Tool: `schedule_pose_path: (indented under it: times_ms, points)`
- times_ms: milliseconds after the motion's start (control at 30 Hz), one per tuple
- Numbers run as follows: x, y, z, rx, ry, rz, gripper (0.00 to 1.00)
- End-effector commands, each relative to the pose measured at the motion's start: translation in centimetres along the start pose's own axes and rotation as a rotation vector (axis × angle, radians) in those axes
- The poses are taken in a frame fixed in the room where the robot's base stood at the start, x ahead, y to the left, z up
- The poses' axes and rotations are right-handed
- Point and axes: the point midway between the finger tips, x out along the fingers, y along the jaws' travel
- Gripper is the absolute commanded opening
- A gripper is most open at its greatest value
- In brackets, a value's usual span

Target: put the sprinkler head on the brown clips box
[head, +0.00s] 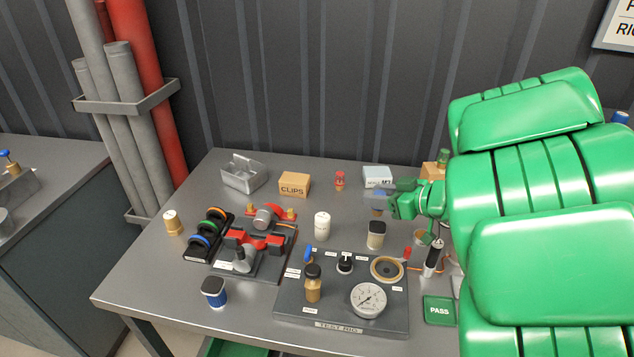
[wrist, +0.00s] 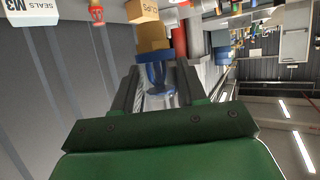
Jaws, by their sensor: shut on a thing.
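My gripper (head: 392,200) is shut on the sprinkler head, a small piece with a blue part (wrist: 155,73) and a brass-brown end. In the head view the blue part (head: 381,193) shows at the fingertips, with the brown end below it. It is held above the bench, in front of a white box; its far side is hidden. The brown clips box (head: 293,184) stands at the back of the bench, left of my gripper and apart from it. Its visible top looks clear. It also shows at the top of the wrist view (wrist: 141,10).
A small red piece (head: 340,181) stands between the clips box and the white box (head: 377,176). A white bottle (head: 322,226), a dark-lidded jar (head: 375,235) and the test rig board (head: 342,327) are in front.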

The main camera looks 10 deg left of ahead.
Motion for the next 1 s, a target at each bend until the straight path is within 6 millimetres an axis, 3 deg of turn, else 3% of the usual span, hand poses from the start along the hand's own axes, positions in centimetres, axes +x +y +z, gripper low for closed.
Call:
schedule_pose_path:
  times_ms: [233, 400, 533, 767, 1000]
  points:
    - [6.3, 0.6, -4.7, -0.022, -0.016, -0.020, 0.10]
    - [11.0, -0.2, -8.6, -0.023, -0.008, -0.034, 0.09]
    - [13.4, -0.9, -10.7, -0.022, -0.001, -0.041, 0.10]
    - [15.3, -1.6, -12.3, -0.017, 0.009, -0.048, 0.10]
    - [17.5, -0.2, -12.0, -0.014, 0.007, -0.048, 0.10]
